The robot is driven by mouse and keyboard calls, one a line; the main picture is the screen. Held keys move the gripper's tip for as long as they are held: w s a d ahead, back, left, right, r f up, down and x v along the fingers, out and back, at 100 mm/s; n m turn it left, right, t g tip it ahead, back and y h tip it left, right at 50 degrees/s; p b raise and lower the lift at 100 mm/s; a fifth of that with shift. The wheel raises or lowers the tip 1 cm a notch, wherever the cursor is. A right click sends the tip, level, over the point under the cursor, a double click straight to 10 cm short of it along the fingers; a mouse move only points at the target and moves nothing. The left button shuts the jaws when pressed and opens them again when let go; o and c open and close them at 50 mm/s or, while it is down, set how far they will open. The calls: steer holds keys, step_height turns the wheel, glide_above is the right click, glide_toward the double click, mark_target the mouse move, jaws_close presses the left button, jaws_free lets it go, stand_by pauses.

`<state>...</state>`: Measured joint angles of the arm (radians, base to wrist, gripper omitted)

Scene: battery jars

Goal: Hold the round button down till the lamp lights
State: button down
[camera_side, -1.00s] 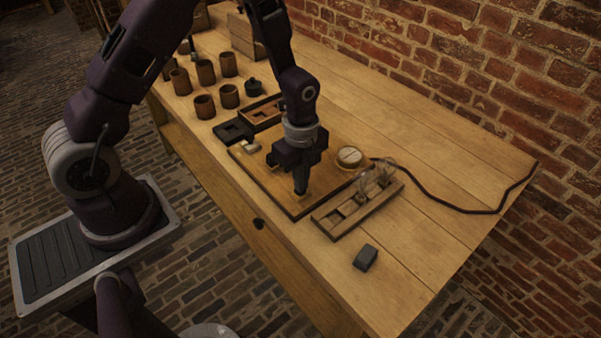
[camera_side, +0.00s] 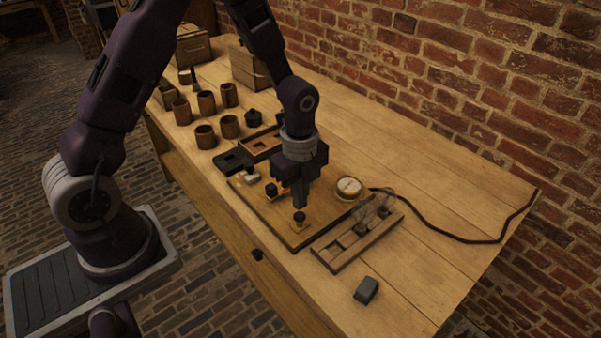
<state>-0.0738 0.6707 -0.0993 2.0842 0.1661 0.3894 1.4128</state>
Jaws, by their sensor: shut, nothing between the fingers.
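The round button (camera_side: 299,217) is a small dark knob on a pale plate, near the front corner of a wooden board (camera_side: 318,226). My gripper (camera_side: 299,203) points down just above the button, its fingers shut and empty. The narrow space between fingertips and button is too small to tell whether they touch. A clear glass piece (camera_side: 388,197), probably the lamp, stands by the slotted wooden rack to the right; I see no glow in it. A brass-rimmed round dial (camera_side: 348,187) sits at the board's right corner.
The slotted rack (camera_side: 345,257) lies right of the board. A dark block (camera_side: 366,290) lies near the front edge. Several brown jars (camera_side: 205,136) and wooden boxes stand at the back left. A dark cable (camera_side: 450,235) crosses the otherwise clear right side.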

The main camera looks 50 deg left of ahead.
step_height(320, 180, up, 10)
steer(key=shift+f, duration=0.2)
step_height(320, 180, up, 5)
steer(key=n+t, duration=0.1)
steer(key=n, duration=0.2)
glide_above(301, 215)
steer(key=s, duration=0.2)
steer(key=s+r+n+t, duration=0.2)
steer(key=s+r+n, duration=0.3)
steer(key=s+n, duration=0.2)
steer(key=s+r+n+t, duration=0.2)
steer(key=s+r+n, duration=0.2)
steer(key=s+n, duration=0.4)
steer(key=s, duration=0.2)
steer(key=shift+s+r+t, duration=0.3)
steer(key=shift+r, duration=0.05)
